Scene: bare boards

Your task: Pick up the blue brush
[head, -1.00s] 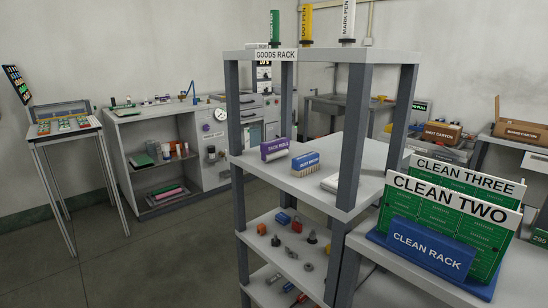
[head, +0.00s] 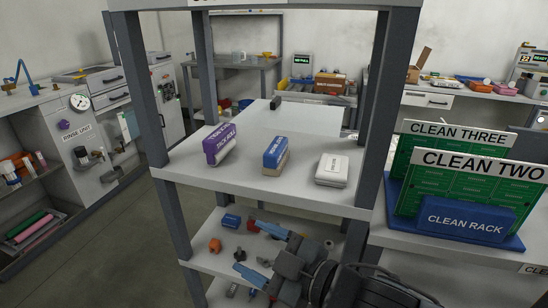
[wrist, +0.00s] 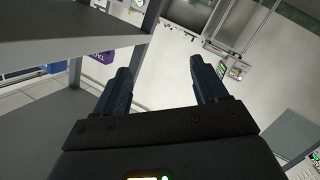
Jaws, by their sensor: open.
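The blue brush (head: 275,152), a block with a blue top and pale bristles below, stands on the upper shelf (head: 240,178) of the goods rack. It is between the purple rack roll box (head: 219,144) and a white item (head: 332,169). My gripper (head: 248,246) has blue fingers, open and empty. In the head view it appears below the brush, in front of the lower shelf, apart from the brush. In the wrist view the open fingers (wrist: 160,68) have nothing between them. A blue patch (wrist: 56,67) shows left there; I cannot tell if it is the brush.
Grey rack posts (head: 374,120) frame the shelf. The lower shelf (head: 205,262) holds several small parts. A blue clean rack (head: 465,219) with green boards stands on a bench at right.

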